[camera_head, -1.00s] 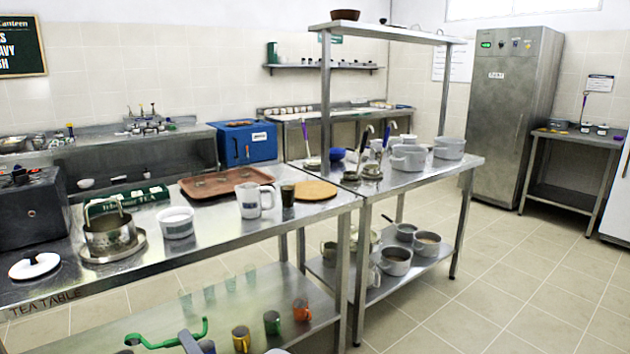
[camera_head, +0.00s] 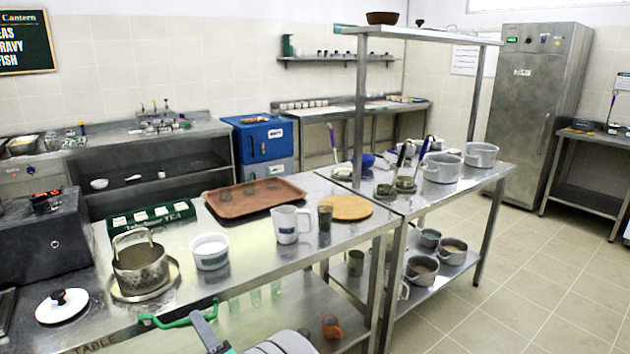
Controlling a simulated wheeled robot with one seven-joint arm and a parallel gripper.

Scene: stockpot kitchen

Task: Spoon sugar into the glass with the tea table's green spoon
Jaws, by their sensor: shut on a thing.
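My gripper (camera_head: 181,319) is low in the picture at the front edge of the tea table (camera_head: 255,262). It is shut on the green spoon (camera_head: 165,323), a thin green shape with curled ends; its bowl is not clear. A white tub (camera_head: 209,257) with white contents, which look like sugar, stands on the table beyond the gripper. A dark-looking glass (camera_head: 325,224) stands further right, beside a white mug (camera_head: 287,225). The gripper is apart from the tub and the glass.
A steel pot (camera_head: 140,272) stands on a round plate left of the tub. A white lid (camera_head: 61,307), a green tea box (camera_head: 150,217), a brown tray (camera_head: 225,207) and a round wooden board (camera_head: 347,208) lie on the table. Floor at the right is clear.

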